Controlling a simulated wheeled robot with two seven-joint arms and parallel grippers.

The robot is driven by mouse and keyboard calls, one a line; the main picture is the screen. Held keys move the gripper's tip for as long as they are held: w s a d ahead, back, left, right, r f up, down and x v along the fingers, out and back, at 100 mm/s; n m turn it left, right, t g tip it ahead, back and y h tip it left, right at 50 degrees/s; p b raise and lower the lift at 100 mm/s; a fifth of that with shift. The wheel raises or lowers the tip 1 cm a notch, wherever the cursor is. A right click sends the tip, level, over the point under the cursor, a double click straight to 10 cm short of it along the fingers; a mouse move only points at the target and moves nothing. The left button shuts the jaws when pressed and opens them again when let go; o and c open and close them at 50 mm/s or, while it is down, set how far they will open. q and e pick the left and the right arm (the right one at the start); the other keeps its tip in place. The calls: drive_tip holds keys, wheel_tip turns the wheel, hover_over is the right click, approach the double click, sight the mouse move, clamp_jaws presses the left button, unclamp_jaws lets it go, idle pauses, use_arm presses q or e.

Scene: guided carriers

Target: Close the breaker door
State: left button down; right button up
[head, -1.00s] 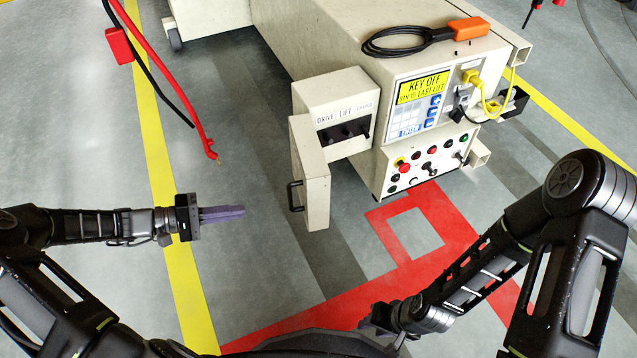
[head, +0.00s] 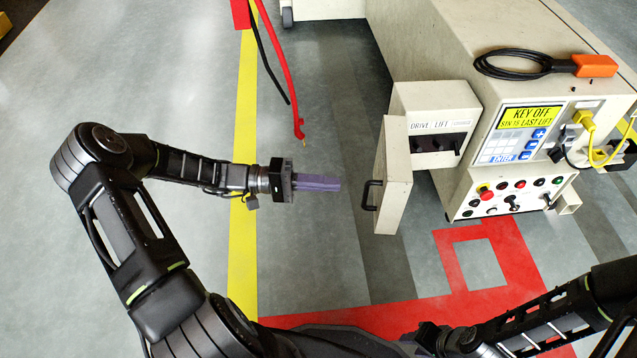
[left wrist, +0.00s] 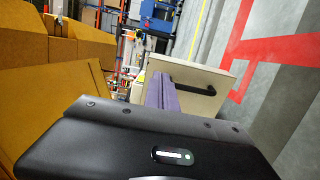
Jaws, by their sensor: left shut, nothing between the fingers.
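The breaker door (head: 394,180) is a cream panel with a black bar handle (head: 370,195) on its left side. It stands open, swung out from the breaker box (head: 436,97) labelled DRIVE and LIFT, whose dark switches show. My left gripper (head: 338,184) is shut and empty, with its purple fingers pointing right towards the handle, a short gap away. In the left wrist view the fingers (left wrist: 160,93) point at the door (left wrist: 207,92), and the black handle (left wrist: 193,85) shows just right of them. My right gripper's fingers do not show in the head view.
The cream carrier body (head: 520,90) carries a keypad panel, a button panel, a yellow plug (head: 583,118) and an orange connector (head: 594,65) with black cable. Red and black cables (head: 290,90) hang behind my left gripper. The floor left of the door is clear.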

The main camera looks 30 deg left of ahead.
sight(385, 188)
use_arm(q)
drive_tip(key=b+x, duration=0.2)
drive_tip(key=x, duration=0.7)
drive_tip(key=shift+f, duration=0.1)
drive_tip(key=shift+w+d, duration=0.2)
drive_tip(key=shift+d, duration=0.15)
